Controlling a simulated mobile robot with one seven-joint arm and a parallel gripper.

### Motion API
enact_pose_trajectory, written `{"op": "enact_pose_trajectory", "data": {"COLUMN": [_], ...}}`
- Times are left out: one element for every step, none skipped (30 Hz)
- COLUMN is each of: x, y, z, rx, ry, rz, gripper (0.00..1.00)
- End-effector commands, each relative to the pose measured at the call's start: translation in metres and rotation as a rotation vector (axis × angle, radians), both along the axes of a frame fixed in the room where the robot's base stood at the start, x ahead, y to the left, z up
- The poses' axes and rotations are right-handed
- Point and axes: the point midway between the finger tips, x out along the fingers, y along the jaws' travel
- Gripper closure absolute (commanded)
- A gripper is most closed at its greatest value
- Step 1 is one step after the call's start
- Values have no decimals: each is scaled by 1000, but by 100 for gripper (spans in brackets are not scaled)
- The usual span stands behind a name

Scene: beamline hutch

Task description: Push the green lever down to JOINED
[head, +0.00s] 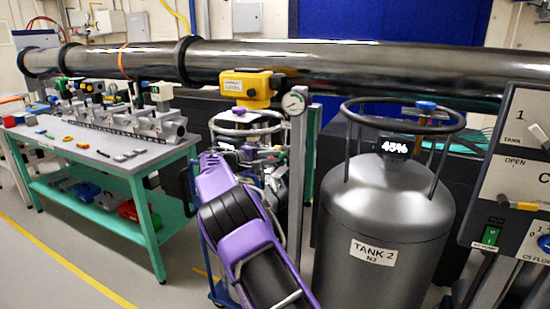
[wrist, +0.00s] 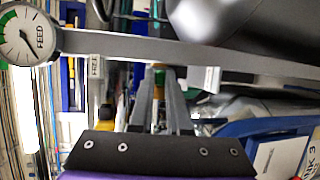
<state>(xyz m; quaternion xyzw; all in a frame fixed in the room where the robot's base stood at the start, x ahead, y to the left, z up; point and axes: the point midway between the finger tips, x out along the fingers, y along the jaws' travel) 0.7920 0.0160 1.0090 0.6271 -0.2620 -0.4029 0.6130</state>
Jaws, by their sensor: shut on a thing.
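In the wrist view my gripper (wrist: 160,72) has its two grey fingers closing in towards each other at the tips, beyond the dark palm. A small green piece (wrist: 159,83) shows between the fingers, with a bit of orange above it. It looks like the green lever, but it is mostly hidden. I cannot read a JOINED mark in either view. In the head view my purple and black arm hides the gripper, behind the upright post with the FEED gauge (head: 294,101). The gauge also shows in the wrist view (wrist: 27,37).
A grey bar (wrist: 225,55) crosses just beyond my fingertips in the wrist view. TANK 2 (head: 385,220) stands close to the right of my arm. A switch panel (head: 515,150) is at far right. A bench (head: 110,165) is at left, with free floor before it.

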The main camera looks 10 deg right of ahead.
Motion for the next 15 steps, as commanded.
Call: {"op": "enact_pose_trajectory", "data": {"x": [0,0,0,0,0,0,0,0,0,0,0,0,0,0,0], "y": [-1,-1,-1,-1,-1,-1,-1,-1,-1,-1,-1,-1,-1,-1,0], "z": [-1,-1,-1,-1,-1,-1,-1,-1,-1,-1,-1,-1,-1,-1,0], "rx": [-1,-1,-1,-1,-1,-1,0,0,0,0,0,0,0,0,0], "ry": [1,1,1,1,1,1,2,2,2,2,2,2,2,2,1], "rz": [-2,-2,-3,-3,-3,-3,-3,-3,-3,-3,-3,-2,-2,-2,-2], "gripper": [100,100,100,100,100,100,100,100,83,78,72,65,60,55,55]}}
